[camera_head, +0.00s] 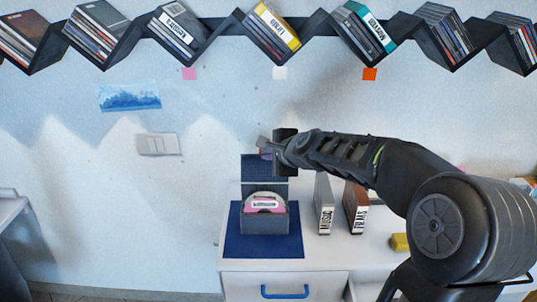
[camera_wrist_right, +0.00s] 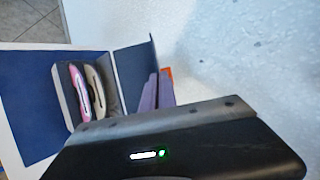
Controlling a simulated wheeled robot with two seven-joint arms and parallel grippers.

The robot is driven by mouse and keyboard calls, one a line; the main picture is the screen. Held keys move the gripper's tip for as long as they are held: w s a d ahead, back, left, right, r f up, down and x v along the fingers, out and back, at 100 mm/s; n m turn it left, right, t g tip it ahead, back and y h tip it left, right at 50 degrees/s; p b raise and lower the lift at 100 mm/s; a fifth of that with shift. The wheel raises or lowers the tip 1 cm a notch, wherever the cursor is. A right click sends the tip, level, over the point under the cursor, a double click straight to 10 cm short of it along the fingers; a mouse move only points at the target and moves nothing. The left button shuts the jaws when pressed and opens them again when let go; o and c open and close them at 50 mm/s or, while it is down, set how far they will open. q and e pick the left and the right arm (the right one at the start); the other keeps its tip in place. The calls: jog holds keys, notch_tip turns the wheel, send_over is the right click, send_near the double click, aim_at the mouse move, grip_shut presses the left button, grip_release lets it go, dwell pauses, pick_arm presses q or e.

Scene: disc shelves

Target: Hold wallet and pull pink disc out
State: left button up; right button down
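The wallet (camera_head: 265,226) is a dark grey holder standing upright on a blue mat (camera_head: 230,245), with a dark blue panel (camera_head: 263,167) upright behind it. The pink disc (camera_head: 264,207) sits in it, with a pale disc (camera_head: 264,195) behind. In the right wrist view the wallet (camera_wrist_right: 62,98) holds the pink disc (camera_wrist_right: 80,88) beside the cream disc (camera_wrist_right: 96,90). My right gripper (camera_head: 266,148) is above and behind the wallet, near the panel's top, apart from the discs. Its fingers (camera_wrist_right: 157,92) look close together; the gap is unclear. My left gripper is out of view.
On the white cabinet right of the wallet stand a MUSIC case (camera_head: 324,205), a FILMS case (camera_head: 356,208) and a yellow item (camera_head: 400,242). A zigzag disc shelf (camera_head: 222,24) runs along the wall above.

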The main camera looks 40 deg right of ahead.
jog(key=c, duration=1.6)
grip_release()
jog(key=v, duration=1.2)
jog(key=shift+f, duration=0.1)
